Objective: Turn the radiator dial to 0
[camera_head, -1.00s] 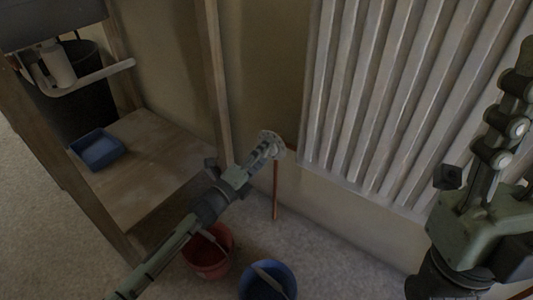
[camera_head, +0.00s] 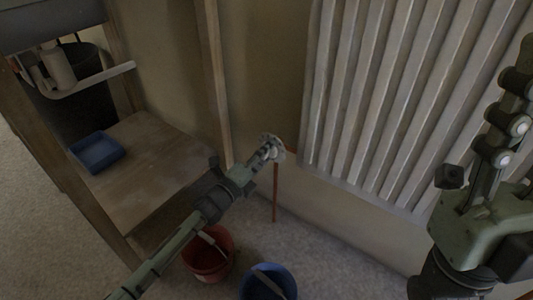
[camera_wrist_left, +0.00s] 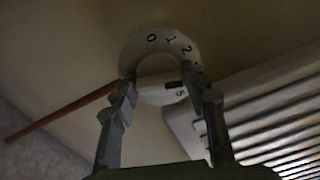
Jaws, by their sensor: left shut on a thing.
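The radiator dial (camera_wrist_left: 151,45) is a pale round knob with dark numerals. In the left wrist view 0, 1 and 2 show along its upper rim, and another numeral sits low on the right. A short dark mark (camera_wrist_left: 174,84) lies near the right finger. My left gripper (camera_wrist_left: 160,82) is shut on the dial, one finger on each side. In the head view the left gripper (camera_head: 265,152) hides much of the dial (camera_head: 275,142), beside the radiator's lower left corner. My right gripper (camera_head: 522,65) points up at the right edge; its jaw gap cannot be made out.
The ribbed white radiator (camera_head: 385,100) fills the upper right. A copper pipe (camera_head: 275,195) runs down below the dial. A red bucket (camera_head: 222,262) and a blue bucket (camera_head: 283,275) stand on the floor below. A wooden shelf (camera_head: 150,165) with a blue tray (camera_head: 97,150) is at left.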

